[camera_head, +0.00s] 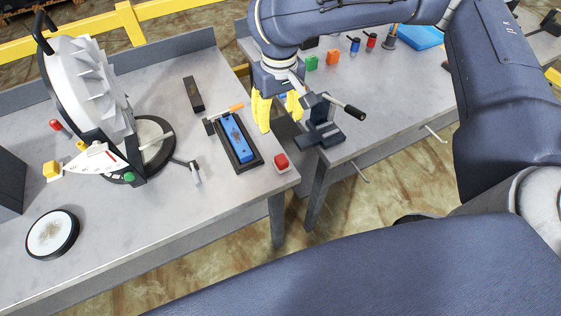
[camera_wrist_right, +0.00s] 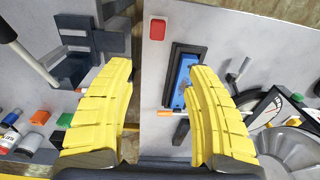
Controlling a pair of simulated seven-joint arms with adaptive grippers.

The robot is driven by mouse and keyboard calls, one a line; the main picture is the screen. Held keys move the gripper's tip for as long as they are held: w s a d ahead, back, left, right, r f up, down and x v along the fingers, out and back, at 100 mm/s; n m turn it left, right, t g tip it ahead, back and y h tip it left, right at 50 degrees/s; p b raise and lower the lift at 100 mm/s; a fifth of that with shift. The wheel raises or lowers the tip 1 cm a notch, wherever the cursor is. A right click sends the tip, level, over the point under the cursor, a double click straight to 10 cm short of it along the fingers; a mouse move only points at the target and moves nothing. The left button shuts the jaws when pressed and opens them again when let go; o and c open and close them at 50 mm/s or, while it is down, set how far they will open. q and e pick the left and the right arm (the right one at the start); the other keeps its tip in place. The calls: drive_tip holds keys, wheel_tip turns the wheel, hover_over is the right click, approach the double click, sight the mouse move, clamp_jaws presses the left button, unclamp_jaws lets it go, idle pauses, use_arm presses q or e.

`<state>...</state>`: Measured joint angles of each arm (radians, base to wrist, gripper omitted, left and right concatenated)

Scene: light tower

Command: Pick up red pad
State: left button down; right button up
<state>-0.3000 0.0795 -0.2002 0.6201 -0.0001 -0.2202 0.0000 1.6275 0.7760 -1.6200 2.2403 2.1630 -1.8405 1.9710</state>
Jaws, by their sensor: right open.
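The red pad (camera_head: 281,162) is a small red block on a pale base at the front right corner of the left table. In the right wrist view the red pad (camera_wrist_right: 157,29) is at the top middle, beyond the fingertips. My right gripper (camera_head: 281,122) has yellow fingers spread apart with nothing between them. It is above and behind the pad, near the gap between the tables, and apart from the pad. In the right wrist view its two fingers (camera_wrist_right: 160,68) frame the table edge. My left gripper is not in view.
A blue block in a black tray (camera_head: 258,166) lies beside the pad. A dark vise-like tool (camera_head: 322,137) with a handle stands on the right table's near corner. Green (camera_head: 311,63) and orange (camera_head: 333,57) blocks sit farther back. A large white dial device (camera_head: 88,85) stands left.

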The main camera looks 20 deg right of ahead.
approach(281, 158)
wheel_tip(281, 158, down, 5)
drive_tip(key=shift+w+a+f, duration=0.1)
drive_tip(key=shift+a+f, duration=0.05)
drive_tip(key=shift+f, duration=2.85)
clamp_jaws()
drive_tip(key=shift+r, duration=0.1)
wheel_tip(281, 158, up, 20)
